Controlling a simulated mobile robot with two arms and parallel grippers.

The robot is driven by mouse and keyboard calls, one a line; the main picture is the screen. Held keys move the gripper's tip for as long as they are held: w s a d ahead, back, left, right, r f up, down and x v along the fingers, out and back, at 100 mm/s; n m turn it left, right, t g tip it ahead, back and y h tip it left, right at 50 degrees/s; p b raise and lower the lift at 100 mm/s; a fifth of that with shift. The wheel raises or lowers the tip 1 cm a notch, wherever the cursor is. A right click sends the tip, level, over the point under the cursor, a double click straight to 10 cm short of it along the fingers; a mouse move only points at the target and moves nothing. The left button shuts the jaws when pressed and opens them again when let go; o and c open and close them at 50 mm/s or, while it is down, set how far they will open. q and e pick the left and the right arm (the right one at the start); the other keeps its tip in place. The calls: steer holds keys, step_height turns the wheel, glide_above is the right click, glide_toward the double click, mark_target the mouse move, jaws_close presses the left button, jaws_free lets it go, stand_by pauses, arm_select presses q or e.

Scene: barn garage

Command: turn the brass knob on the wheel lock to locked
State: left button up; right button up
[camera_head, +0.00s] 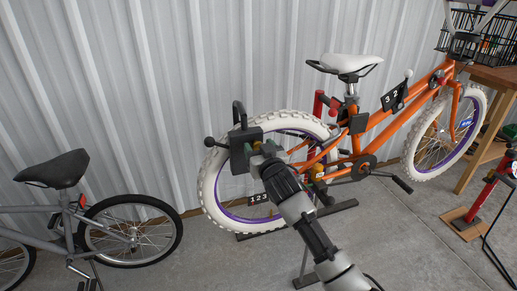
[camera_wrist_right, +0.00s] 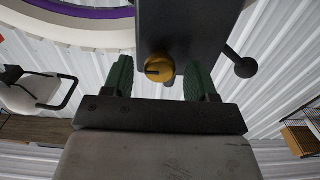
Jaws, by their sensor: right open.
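The wheel lock (camera_head: 239,152) is a dark box with a black shackle on top, at the rear wheel of the orange bike. Its dark body (camera_wrist_right: 188,28) fills the upper middle of the right wrist view. The brass knob (camera_wrist_right: 159,69) is round, with a dark mark running left from its middle. My right gripper (camera_head: 263,151) is at the lock's face. In the wrist view its two green fingers stand open on either side of the knob, with a visible gap on each side. My left gripper is not in view.
The orange bike (camera_head: 378,122) stands before the corrugated wall (camera_head: 130,80). A black ball-ended rod (camera_wrist_right: 241,64) sticks out beside the lock. A number plate (camera_head: 259,198) hangs low by the rear wheel. A grey bike (camera_head: 70,205) stands left, a wooden table (camera_head: 495,77) right.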

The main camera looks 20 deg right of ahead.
steer(key=shift+w, duration=0.3)
steer(key=c, duration=0.9)
